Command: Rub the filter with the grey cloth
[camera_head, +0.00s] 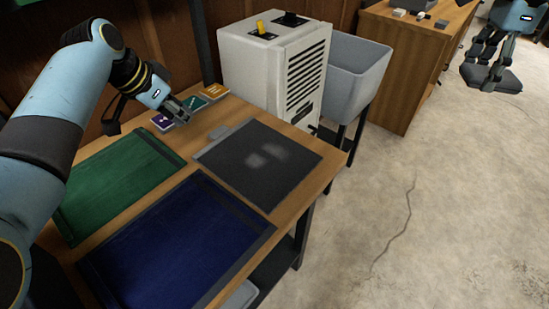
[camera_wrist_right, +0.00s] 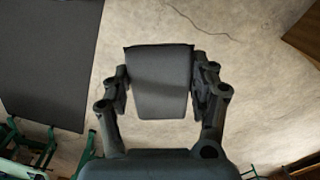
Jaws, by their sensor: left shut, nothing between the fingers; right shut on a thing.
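The filter (camera_head: 230,171) looks like a flat, dark grey panel lying on the wooden table, with two pale dusty patches (camera_head: 265,155) near its middle. My right gripper (camera_head: 488,72) is at the upper right, over the floor and well away from the filter. It is shut on a dark grey folded piece, which I take for the grey cloth (camera_head: 492,79). The cloth (camera_wrist_right: 160,80) also shows between the fingers in the right wrist view. My left gripper (camera_head: 184,113) is shut and empty, near the small coloured tags at the table's back edge.
Purple, green and orange tags (camera_head: 214,91) line the back edge. A pale machine (camera_head: 262,70), a grey tub (camera_head: 352,70) and a wooden cabinet (camera_head: 400,85) stand behind. The cracked floor at right is clear.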

